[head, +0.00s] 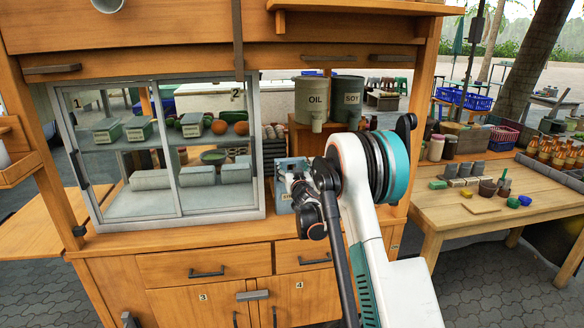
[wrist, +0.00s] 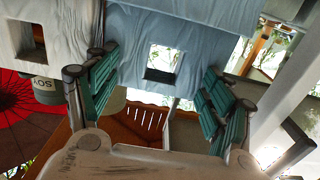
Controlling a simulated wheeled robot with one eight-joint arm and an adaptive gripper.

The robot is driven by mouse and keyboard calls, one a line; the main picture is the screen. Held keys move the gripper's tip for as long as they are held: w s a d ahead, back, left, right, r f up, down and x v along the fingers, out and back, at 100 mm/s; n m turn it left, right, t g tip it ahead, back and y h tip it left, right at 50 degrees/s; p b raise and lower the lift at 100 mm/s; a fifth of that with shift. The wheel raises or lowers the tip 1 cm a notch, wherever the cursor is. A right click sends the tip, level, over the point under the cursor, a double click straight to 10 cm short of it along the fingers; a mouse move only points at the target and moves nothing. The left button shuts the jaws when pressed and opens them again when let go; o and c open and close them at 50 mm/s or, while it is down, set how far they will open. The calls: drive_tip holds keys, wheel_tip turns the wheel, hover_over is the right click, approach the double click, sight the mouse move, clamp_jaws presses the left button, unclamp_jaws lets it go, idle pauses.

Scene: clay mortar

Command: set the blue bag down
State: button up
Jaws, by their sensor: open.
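The blue bag (wrist: 190,40) fills the top middle of the wrist view, with a square hole through it. It also shows in the head view (head: 284,166), partly hidden behind my gripper (head: 296,190), on or at the cart's counter beside the glass case. In the wrist view my gripper (wrist: 160,95) is open, its green-padded fingers spread at either side of the bag's lower part in the picture. I cannot tell whether a finger touches the bag. The bag's base is hidden.
A paler bag (wrist: 40,45) with a similar hole is left of the blue one in the wrist view. The glass case (head: 160,150) stands close on the left. The OIL (head: 312,97) and SOY (head: 347,98) containers stand behind. A wooden table (head: 490,215) is at right.

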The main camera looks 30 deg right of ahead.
drive_tip(key=shift+p+v, duration=1.95)
drive_tip(key=shift+v, duration=3.2)
drive_tip(key=s+a+r+g, duration=0.2)
drive_tip(key=s+a+r, duration=0.2)
drive_tip(key=s+r, duration=0.35)
drive_tip(key=s+a+r+g, duration=0.3)
drive_tip(key=s+a+r, duration=0.25)
drive_tip(key=s, duration=0.25)
drive_tip(key=s+a+f+n+g+y, duration=0.1)
drive_tip(key=s+a, duration=0.3)
drive_tip(key=s, duration=0.6)
drive_tip(key=s+a+f+n+g+y, duration=0.1)
drive_tip(key=s+a, duration=0.4)
drive_tip(key=s, duration=0.5)
drive_tip(key=s+a+f+n+g+y, duration=0.1)
drive_tip(key=s+a+f+g+y, duration=0.2)
drive_tip(key=s, duration=0.6)
drive_tip(key=shift+s+a+f, duration=0.3)
drive_tip(key=shift+s+a, duration=0.1)
drive_tip(key=shift+a, duration=0.7)
